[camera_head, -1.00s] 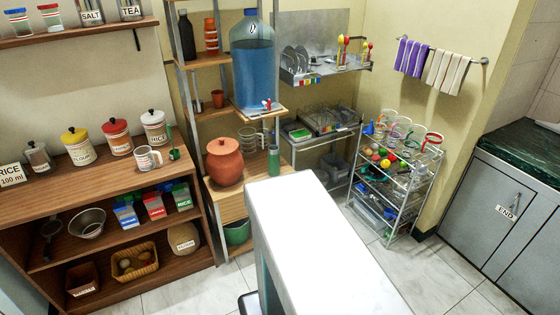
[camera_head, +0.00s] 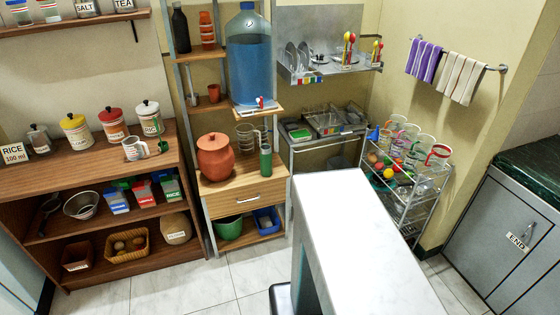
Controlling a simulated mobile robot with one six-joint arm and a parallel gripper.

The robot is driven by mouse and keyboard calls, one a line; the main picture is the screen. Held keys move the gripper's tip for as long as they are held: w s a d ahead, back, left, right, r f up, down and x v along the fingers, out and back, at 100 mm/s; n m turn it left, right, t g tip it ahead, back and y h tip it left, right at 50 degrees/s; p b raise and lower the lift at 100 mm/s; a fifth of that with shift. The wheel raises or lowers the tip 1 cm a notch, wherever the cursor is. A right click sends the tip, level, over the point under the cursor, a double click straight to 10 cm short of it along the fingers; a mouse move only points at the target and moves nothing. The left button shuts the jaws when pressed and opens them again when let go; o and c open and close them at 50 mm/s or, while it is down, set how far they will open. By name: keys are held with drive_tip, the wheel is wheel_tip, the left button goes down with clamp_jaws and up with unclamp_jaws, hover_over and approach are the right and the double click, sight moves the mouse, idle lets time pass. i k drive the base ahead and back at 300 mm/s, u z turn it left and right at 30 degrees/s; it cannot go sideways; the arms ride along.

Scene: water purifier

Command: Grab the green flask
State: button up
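The green flask (camera_head: 266,161) stands upright on the top of the wooden drawer unit (camera_head: 243,173), near its right front corner. A reddish clay pot (camera_head: 215,158) stands to its left and a clear glass jug (camera_head: 247,137) stands just behind it. The flask is in full view and nothing holds it. My gripper does not show in this view, so its state and its distance from the flask cannot be seen.
A white block with a flat top (camera_head: 355,230) fills the lower middle foreground. A wire rack of glass jugs (camera_head: 408,185) stands to the right, and a wooden shelf unit (camera_head: 90,175) to the left. Pale tiled floor (camera_head: 175,285) is clear at lower left.

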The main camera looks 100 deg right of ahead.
sight(265, 155)
drive_tip(key=u, duration=0.2)
drive_tip(key=k, duration=0.5)
drive_tip(key=z, duration=1.7)
drive_tip(key=i, duration=0.95)
drive_tip(key=z, duration=0.1)
drive_tip(key=k, duration=0.45)
drive_tip(key=z, duration=0.05)
